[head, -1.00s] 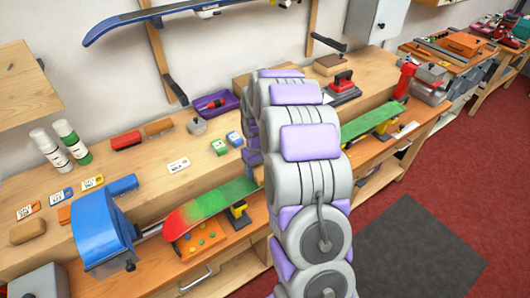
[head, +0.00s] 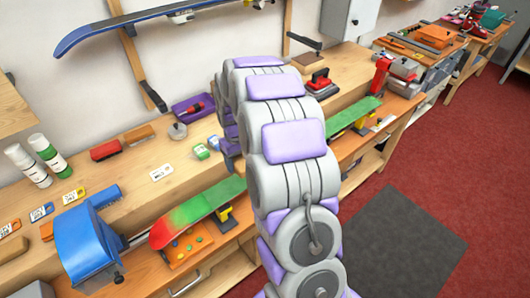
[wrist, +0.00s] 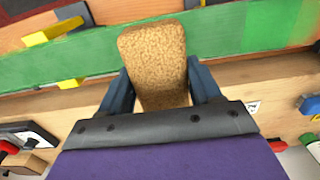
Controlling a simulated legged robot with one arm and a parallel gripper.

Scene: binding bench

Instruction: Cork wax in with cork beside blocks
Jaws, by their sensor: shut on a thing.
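A tan, speckled cork block (wrist: 155,60) is between the two dark fingers of my gripper (wrist: 160,88) in the wrist view. The gripper is shut on it, and its far end overlaps the green ski (wrist: 60,62). I cannot tell whether cork and ski touch. In the head view the ski (head: 205,203) lies along the bench front, red at its near tip and green beyond. My arm hides its middle, the gripper and the cork there.
A blue vise-like holder (head: 88,245) stands by the ski's tip, and a yellow support (head: 224,213) sits under the ski.

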